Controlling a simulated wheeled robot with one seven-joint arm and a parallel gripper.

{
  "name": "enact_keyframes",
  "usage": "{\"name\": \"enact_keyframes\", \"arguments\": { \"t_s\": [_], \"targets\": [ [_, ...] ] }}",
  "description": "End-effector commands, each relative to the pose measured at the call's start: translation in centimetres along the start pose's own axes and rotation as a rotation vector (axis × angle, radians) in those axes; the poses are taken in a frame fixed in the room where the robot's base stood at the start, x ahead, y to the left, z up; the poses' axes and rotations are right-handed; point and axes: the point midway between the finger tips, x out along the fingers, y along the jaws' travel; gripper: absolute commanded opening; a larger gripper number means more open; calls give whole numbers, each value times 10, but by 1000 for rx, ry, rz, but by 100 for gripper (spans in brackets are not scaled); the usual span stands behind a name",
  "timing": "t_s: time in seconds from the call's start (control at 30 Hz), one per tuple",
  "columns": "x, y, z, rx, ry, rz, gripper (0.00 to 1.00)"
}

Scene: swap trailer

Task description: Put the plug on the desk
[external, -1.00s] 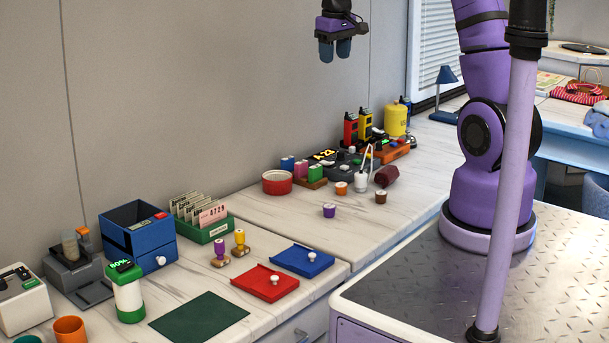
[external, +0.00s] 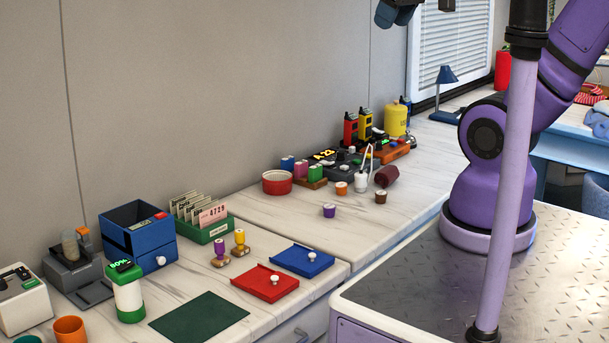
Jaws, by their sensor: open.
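My gripper (external: 395,14) is at the top edge, high above the far part of the counter, partly cut off. Its dark blue fingers are open, and nothing shows between them. I cannot tell for sure which thing is the plug. Small round pieces with pale tops stand on the marble-patterned counter (external: 300,215): a purple one (external: 329,211), an orange one (external: 341,188) and a brown one (external: 380,197). My gripper is well away from all of them. A blue-fronted desk (external: 570,150) stands at the right, partly hidden behind my arm.
A red tray (external: 263,288), blue tray (external: 305,263), green mat (external: 198,318) and blue drawer box (external: 135,245) are on the near counter. A red bowl (external: 277,183), white cup (external: 361,182) and yellow canister (external: 395,120) stand farther back. A blue lamp (external: 445,88) is near the window.

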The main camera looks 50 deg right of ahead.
Motion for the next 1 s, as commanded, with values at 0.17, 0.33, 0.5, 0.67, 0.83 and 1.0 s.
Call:
{"name": "enact_keyframes", "arguments": {
  "t_s": [0.17,0.33,0.5,0.67,0.83,1.0],
  "targets": [
    [-7,-8,29,-7,34,-18,52],
    [-7,-10,37,-7,40,-24,55],
    [-7,-10,37,-7,40,-23,55],
    [-7,-10,36,-7,40,-23,55],
    [-5,-8,28,-9,31,-18,55],
    [6,2,-7,-20,-4,2,55]
  ]
}}
